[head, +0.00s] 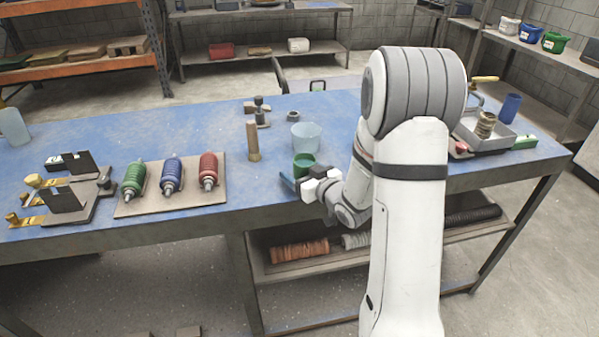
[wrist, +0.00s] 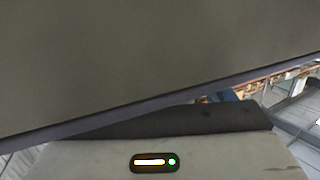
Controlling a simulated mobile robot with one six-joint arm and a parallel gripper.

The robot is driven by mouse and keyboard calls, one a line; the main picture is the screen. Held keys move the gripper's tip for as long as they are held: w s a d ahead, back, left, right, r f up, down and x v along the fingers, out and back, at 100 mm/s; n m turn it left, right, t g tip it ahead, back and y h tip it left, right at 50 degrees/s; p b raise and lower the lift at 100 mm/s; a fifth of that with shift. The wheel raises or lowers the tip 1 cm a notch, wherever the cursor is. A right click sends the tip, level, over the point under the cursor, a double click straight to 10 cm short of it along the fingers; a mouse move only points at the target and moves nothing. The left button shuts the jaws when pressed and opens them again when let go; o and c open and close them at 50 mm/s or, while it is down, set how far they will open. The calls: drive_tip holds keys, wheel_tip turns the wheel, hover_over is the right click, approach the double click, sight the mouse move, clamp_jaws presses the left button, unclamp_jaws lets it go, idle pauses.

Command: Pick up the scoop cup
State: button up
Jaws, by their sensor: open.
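A small green cup (head: 303,163), which looks like the scoop cup, stands on the blue workbench (head: 245,205) near its front edge, in the middle of the head view. My gripper (head: 301,183) is low at the bench's front edge, just in front of the cup. It is open, and nothing shows held in it. Whether gripper and cup touch is unclear. A large plain grey surface (wrist: 130,55) fills most of the wrist view, and the cup cannot be made out there.
A translucent pale-blue cup (head: 305,137) stands just behind the green one. A wooden-handled tool (head: 253,140) stands upright to the left. A board with green, blue and red coils (head: 171,178) lies further left. A grey tray (head: 488,133) is at the right.

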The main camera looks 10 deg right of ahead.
drive_tip(key=shift+w+a, duration=0.1)
drive_tip(key=shift+w, duration=0.15)
drive_tip(key=shift+c, duration=0.4)
drive_tip(key=c, duration=1.1)
